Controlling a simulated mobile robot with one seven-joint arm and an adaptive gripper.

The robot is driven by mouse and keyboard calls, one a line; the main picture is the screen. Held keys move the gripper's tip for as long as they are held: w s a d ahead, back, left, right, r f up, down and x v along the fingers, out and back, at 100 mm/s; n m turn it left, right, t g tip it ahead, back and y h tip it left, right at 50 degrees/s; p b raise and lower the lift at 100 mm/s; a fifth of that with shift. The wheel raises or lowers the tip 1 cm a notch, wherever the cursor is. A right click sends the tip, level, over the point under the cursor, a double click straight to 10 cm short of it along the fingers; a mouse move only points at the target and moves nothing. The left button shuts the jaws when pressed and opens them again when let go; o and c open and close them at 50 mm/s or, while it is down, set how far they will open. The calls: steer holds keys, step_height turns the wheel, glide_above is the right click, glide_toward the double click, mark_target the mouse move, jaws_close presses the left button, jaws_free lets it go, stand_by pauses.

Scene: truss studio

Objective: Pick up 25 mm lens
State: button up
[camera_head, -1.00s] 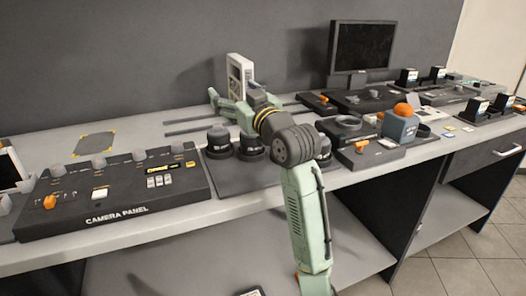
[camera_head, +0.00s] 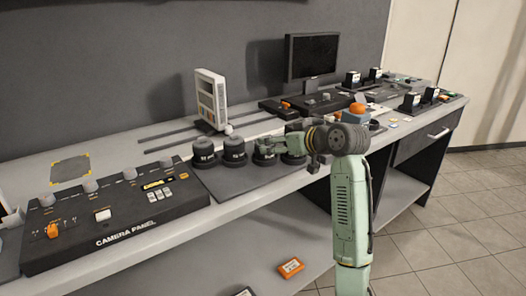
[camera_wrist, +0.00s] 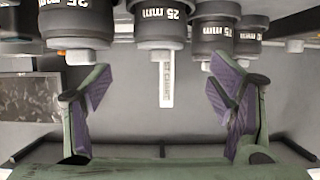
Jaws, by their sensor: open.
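The 25 mm lens (camera_wrist: 160,22) is a dark cylinder at the top middle of the wrist view, its label upside down. My gripper (camera_wrist: 160,92) is open and empty, with one finger on each side of that lens's column in the picture. The lens appears beyond the fingertips, not between the pads. In the head view my gripper (camera_head: 268,146) is at the row of lenses, by the third from the left (camera_head: 264,158), which it partly covers. I cannot read the labels there.
Other dark lenses stand close on both sides, one at left (camera_wrist: 78,22) and one at right (camera_wrist: 212,35) in the wrist view. The camera panel (camera_head: 115,215) lies left of the row. A white upright device (camera_head: 211,98) stands behind it. An orange-topped box (camera_head: 357,112) is to the right.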

steer(key=p+x, duration=0.1)
steer(key=x, duration=0.6)
steer(key=shift+w+a+p, duration=0.1)
steer(key=shift+p, duration=0.3)
steer(key=shift+c, duration=0.2)
steer(key=shift+r, duration=0.1)
jaws_close()
stand_by(0.4)
